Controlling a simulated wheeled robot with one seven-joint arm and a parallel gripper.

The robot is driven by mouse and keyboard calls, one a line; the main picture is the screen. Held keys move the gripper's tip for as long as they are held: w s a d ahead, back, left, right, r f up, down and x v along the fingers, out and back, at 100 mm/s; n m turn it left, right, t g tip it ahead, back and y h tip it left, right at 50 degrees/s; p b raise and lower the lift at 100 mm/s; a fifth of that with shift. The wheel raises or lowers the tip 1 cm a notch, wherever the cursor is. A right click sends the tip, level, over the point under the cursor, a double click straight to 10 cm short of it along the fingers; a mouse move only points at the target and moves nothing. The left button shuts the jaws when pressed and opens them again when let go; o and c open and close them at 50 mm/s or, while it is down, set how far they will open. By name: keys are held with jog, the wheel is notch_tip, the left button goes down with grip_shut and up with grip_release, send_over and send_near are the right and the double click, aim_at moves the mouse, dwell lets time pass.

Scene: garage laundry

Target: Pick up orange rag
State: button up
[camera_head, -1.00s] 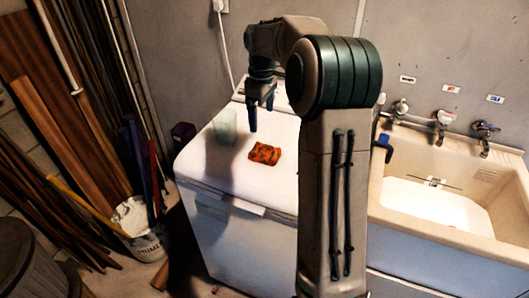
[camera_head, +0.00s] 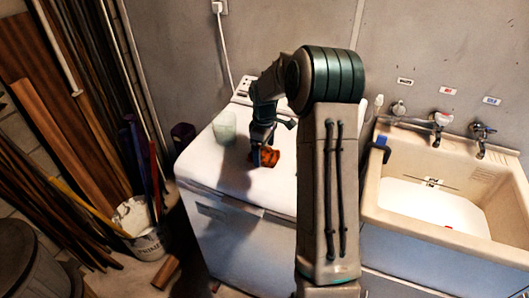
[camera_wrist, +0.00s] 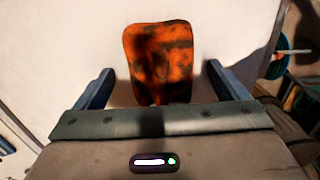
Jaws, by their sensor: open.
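The orange rag (camera_head: 268,155) has dark patches and lies folded on the white top of the washing machine (camera_head: 240,180). In the wrist view the rag (camera_wrist: 160,58) is upright in the picture, ahead of and between my two blue fingers. My gripper (camera_wrist: 160,88) is open, with a finger on either side of the rag's near end and a gap on both sides. In the head view my gripper (camera_head: 262,152) is low at the rag and hides part of it. I cannot tell whether the fingers touch the machine's top.
A pale translucent cup (camera_head: 224,128) stands on the machine left of my gripper. A beige sink (camera_head: 440,180) with taps is at the right. A bucket (camera_head: 145,240) and leaning boards are at the left. The front of the machine's top is clear.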

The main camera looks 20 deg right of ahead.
jog(key=shift+f, duration=0.2)
jog(key=c, duration=1.1)
jog(key=shift+o, duration=0.2)
